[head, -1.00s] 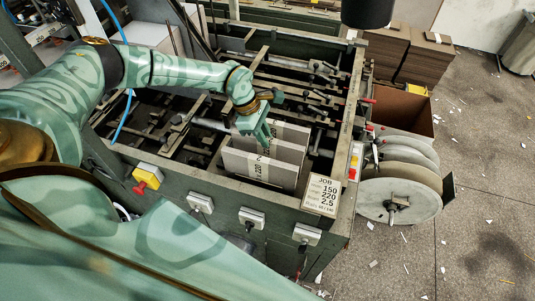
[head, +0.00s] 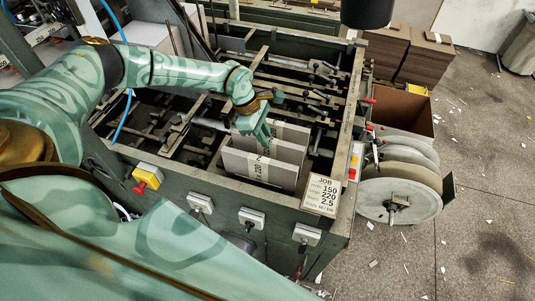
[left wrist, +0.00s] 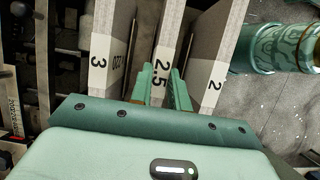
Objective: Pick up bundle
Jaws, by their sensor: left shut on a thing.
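Three grey board bundles with white paper bands stand on edge in the feeder. In the left wrist view they read 3 (left wrist: 98,60), 2.5 (left wrist: 165,45) and 2 (left wrist: 213,75) from left to right. My left gripper (left wrist: 163,82) is shut on the 2.5 bundle, one finger on each side of its banded top edge. In the head view my left gripper (head: 262,146) comes down on the middle bundle, behind the front bundle (head: 262,172) and in front of the rear one (head: 291,131). The gripper partly hides the middle bundle. My right gripper is not in view.
A job card (head: 321,195) reading 150, 220, 2.5 sits on the feeder's front right corner. Rails and bars (head: 300,88) fill the feeder around the bundles. White reels (head: 400,190) and a brown open box (head: 403,108) stand to the right. Floor beyond is open with scraps.

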